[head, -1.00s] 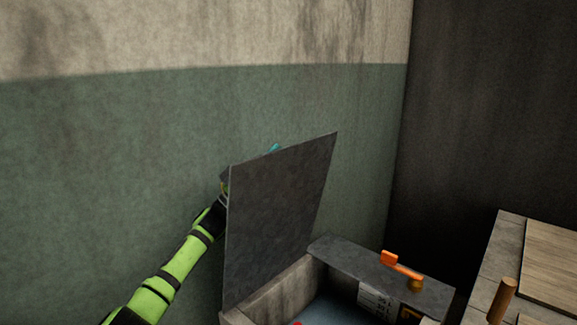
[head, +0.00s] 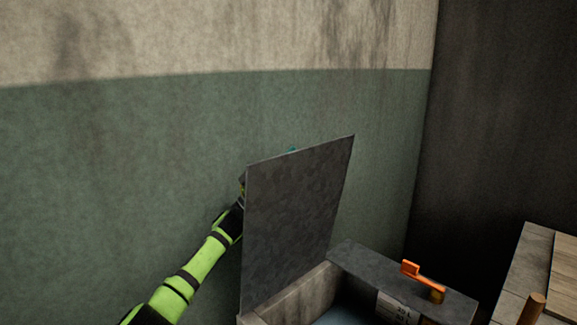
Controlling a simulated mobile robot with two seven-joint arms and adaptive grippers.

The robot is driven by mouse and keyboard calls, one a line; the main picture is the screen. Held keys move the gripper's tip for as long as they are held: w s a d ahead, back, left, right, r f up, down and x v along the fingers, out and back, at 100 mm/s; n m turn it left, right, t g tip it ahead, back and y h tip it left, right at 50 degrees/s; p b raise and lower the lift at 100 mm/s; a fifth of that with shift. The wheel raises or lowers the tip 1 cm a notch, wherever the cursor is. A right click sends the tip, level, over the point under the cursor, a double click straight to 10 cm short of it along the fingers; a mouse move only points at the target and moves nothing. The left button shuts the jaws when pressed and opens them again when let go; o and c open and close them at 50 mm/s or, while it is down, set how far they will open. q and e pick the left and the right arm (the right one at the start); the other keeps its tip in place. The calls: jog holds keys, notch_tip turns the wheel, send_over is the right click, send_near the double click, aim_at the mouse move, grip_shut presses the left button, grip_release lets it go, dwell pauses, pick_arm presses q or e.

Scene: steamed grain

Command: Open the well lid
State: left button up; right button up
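The well lid (head: 295,220) is a dark grey flat panel. It stands raised, close to upright, at the left side of the well (head: 300,296), a grey box-like basin with its opening showing at the bottom of the view. My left arm comes in from the lower left, and its gripper is behind the lid's far left edge. Only a small part of that gripper (head: 242,188) shows; its fingers are hidden by the lid, so I cannot tell whether they are open or touching it. My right gripper is not in view.
An orange lever (head: 424,277) sits on the grey ledge (head: 380,267) at the well's far end. A label (head: 392,307) shows inside the well. A counter with a wooden board (head: 565,270) and a wooden handle (head: 532,308) is at the right. A green and beige wall (head: 130,170) stands behind.

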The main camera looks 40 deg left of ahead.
pick_arm(q)
jog(key=v, duration=1.2)
jog(key=shift+f, duration=0.1)
